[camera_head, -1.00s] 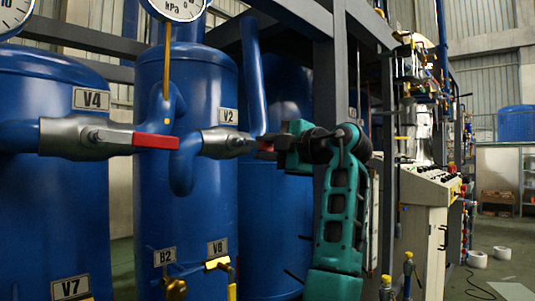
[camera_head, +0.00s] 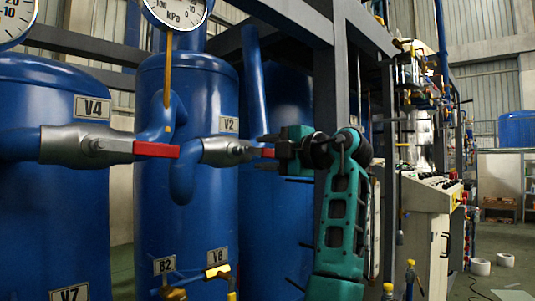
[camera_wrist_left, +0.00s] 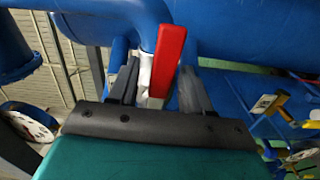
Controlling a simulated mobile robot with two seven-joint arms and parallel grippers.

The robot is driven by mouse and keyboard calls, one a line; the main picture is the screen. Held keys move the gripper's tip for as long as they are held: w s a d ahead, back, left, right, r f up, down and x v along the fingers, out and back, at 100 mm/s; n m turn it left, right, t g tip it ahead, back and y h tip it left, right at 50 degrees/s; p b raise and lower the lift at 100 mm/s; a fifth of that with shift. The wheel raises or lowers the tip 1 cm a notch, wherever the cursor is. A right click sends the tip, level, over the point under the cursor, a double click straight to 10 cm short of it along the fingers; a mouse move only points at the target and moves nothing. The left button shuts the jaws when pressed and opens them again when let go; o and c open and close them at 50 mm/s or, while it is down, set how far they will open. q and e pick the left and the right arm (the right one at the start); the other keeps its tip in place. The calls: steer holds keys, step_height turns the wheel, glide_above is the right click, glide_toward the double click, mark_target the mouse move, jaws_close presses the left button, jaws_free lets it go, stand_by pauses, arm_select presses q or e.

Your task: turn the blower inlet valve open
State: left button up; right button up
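A grey valve with a red lever (camera_head: 268,153) sits by the V2 label on a blue tank; the lever also shows in the left wrist view (camera_wrist_left: 167,55). No label names the blower inlet valve. My left gripper (camera_head: 260,152) is at this lever, its dark fingers apart, one above and one below it. In the left wrist view, the open fingers (camera_wrist_left: 158,85) flank the lever, which lies closer to the right finger. I cannot tell whether that finger touches it. A second grey valve (camera_head: 90,147) with a red lever (camera_head: 156,150) is by the V4 label. My right gripper is not in view.
Blue tanks (camera_head: 60,220) stand behind the valves. A pressure gauge (camera_head: 178,8) hangs above. A dark frame post (camera_head: 325,100) stands behind my arm. Lower yellow-handled valves (camera_head: 216,271) are by V8. A white control cabinet (camera_head: 425,235) stands at right.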

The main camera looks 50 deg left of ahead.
arm_select(q)
steer(key=shift+d, duration=0.15)
steer(key=w+d, duration=0.1)
steer(key=d, duration=1.1)
steer(key=shift+w+d, duration=0.2)
steer(key=shift+d, duration=0.1)
